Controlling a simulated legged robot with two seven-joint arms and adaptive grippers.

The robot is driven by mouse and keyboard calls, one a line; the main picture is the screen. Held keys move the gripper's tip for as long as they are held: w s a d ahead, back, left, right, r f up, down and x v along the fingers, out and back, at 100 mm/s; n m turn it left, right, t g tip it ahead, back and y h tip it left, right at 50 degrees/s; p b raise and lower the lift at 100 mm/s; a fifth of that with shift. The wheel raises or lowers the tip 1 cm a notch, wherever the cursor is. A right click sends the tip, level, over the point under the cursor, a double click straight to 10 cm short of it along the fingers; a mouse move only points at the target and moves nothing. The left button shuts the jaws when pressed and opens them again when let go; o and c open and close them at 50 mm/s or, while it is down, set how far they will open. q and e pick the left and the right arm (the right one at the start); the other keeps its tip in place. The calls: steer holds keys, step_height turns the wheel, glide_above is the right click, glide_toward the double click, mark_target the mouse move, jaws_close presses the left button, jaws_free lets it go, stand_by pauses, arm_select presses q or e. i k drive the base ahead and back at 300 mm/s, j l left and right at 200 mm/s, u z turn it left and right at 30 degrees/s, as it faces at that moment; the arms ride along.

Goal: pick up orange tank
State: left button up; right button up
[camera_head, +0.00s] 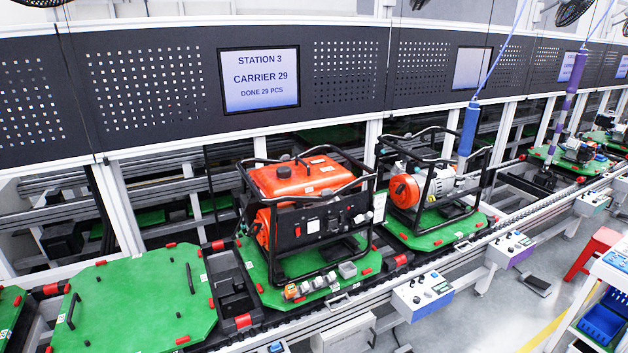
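The orange tank (302,176) sits on top of a black-framed generator (318,222). It has a dark cap on its upper face, and black frame tubes run around it. The generator stands on a green pallet (262,277) on the conveyor. A second generator (432,183) to the right has an orange round part at its end and no orange tank on top. Neither of my grippers is in the picture.
An empty green pallet (138,303) lies at the left, with a black tray (232,287) beside it. Control boxes (422,295) line the conveyor's front edge. A blue hanging tool (468,128) hangs by the second generator. A blue bin (602,325) stands at the lower right.

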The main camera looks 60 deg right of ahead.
mark_target(312, 175)
steer(key=z, duration=1.9)
steer(key=l, duration=0.1)
steer(key=i, duration=0.05)
